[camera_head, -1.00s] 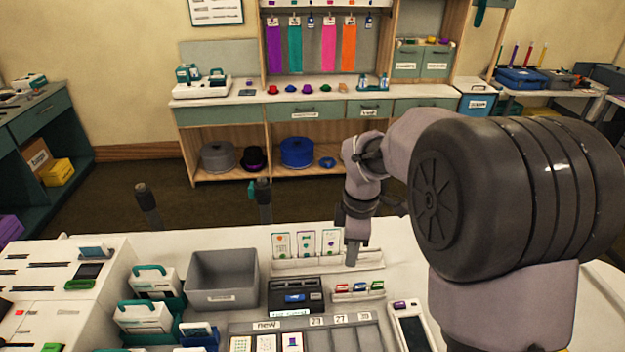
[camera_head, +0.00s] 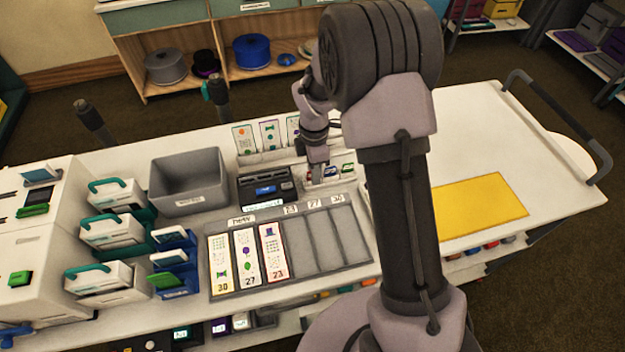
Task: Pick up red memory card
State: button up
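A small pale card holder (camera_head: 340,180) stands on the white worktop, right of a black device. A green card (camera_head: 331,171) and a blue card (camera_head: 348,168) show in it. The red memory card is not visible now; my gripper covers the left end of the holder, where red showed earlier. My gripper (camera_head: 316,178) points down at that left end. Its fingertips are too small and dark to tell whether they are open, or whether they touch anything.
A black card device (camera_head: 266,188) stands just left of my gripper, with an empty grey bin (camera_head: 188,187) farther left. Upright picture cards (camera_head: 269,135) stand behind. A grey slotted tray (camera_head: 345,252) lies in front. The worktop around the yellow mat (camera_head: 480,205) is clear.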

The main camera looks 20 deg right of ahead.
jog(key=shift+f, duration=0.15)
grip_shut()
jog(key=shift+r, duration=0.2)
notch_tip(320, 180, up, 3)
jog(key=shift+r+p, duration=0.2)
jog(key=shift+p, duration=0.85)
jog(key=s+r+p, duration=0.1)
jog(key=s, duration=1.5)
jog(key=shift+d+p, duration=0.3)
jog(key=shift+d, duration=0.15)
jog(key=shift+w+r, duration=0.1)
jog(key=shift+r, duration=0.05)
